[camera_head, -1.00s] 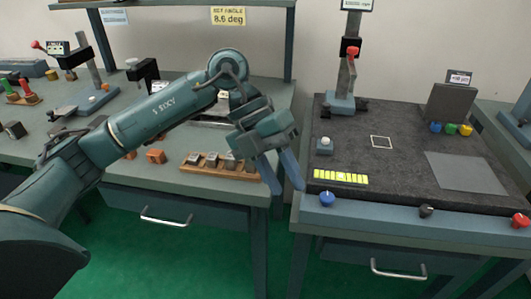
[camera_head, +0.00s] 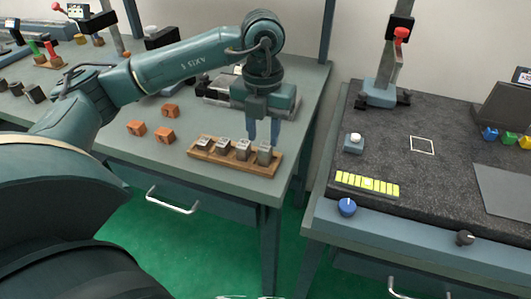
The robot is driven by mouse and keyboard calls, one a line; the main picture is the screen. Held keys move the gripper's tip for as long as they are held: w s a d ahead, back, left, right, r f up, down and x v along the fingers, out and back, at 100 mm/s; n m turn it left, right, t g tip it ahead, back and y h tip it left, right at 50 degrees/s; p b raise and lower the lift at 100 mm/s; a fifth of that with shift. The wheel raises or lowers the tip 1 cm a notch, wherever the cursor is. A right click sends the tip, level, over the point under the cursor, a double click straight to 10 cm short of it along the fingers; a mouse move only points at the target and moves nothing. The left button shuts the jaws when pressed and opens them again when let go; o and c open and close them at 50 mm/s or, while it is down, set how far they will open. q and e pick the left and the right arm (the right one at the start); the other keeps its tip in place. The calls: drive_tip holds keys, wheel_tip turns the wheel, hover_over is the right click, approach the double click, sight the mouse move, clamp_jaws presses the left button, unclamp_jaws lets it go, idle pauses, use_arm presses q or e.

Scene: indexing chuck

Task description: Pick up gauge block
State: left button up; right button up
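Several grey metal gauge blocks stand in a row in a wooden rack (camera_head: 213,159) near the front right corner of the left bench. I cannot tell whether the fingertips touch the block. My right gripper is not in view.
Orange blocks (camera_head: 136,128) lie left of the rack on the bench. A grey device (camera_head: 220,92) stands behind my gripper. The right bench (camera_head: 450,160) holds a stand, a yellow strip (camera_head: 367,184) and knobs. A gap with green floor separates the benches.

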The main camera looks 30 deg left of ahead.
sight(265, 145)
use_arm(q)
drive_tip(key=shift+w+d+f, duration=0.15)
drive_tip(key=shift+f, duration=2.5)
clamp_jaws()
